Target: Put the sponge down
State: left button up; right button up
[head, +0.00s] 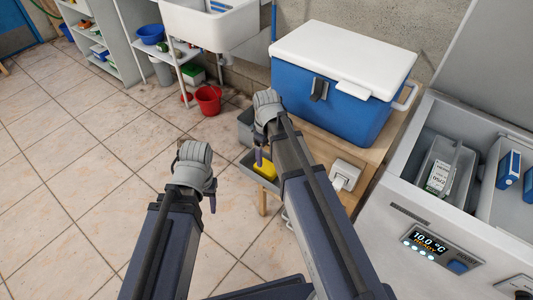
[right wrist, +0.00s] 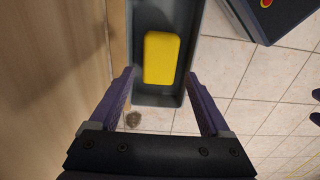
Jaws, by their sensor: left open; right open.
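The yellow sponge (head: 265,168) lies in a small grey tray (head: 258,181) at the side of the wooden stand. In the right wrist view the sponge (right wrist: 161,57) lies lengthwise on the floor of the tray (right wrist: 155,97). My right gripper (head: 262,156) is above the tray; in its wrist view the open fingers (right wrist: 159,78) are spread to either side of the sponge, apart from it. My left gripper (head: 211,198) is open and empty over the floor tiles, left of the tray.
A blue cooler with a white lid (head: 342,85) stands on the wooden stand (head: 318,150). A white device (head: 345,174) is beside it. An open chest with a display (head: 430,245) is on the right. A red bucket (head: 208,99) stands behind; the tiled floor at left is clear.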

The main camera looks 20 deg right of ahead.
aim_at(266, 166)
notch_tip(266, 166, up, 5)
jog(key=p, duration=0.4)
pick_arm(q)
notch_tip(266, 166, up, 5)
jog(key=shift+r, duration=0.1)
pick_arm(e)
jog(key=s+a+m+h, duration=0.1)
jog(key=s+a+m, duration=0.2)
jog(key=s+a, duration=0.7)
jog(key=s, duration=0.4)
jog(key=shift+s+a+m, duration=0.15)
jog(key=shift+a+m, duration=0.1)
jog(key=shift+m, duration=0.15)
jog(key=shift+r, duration=0.2)
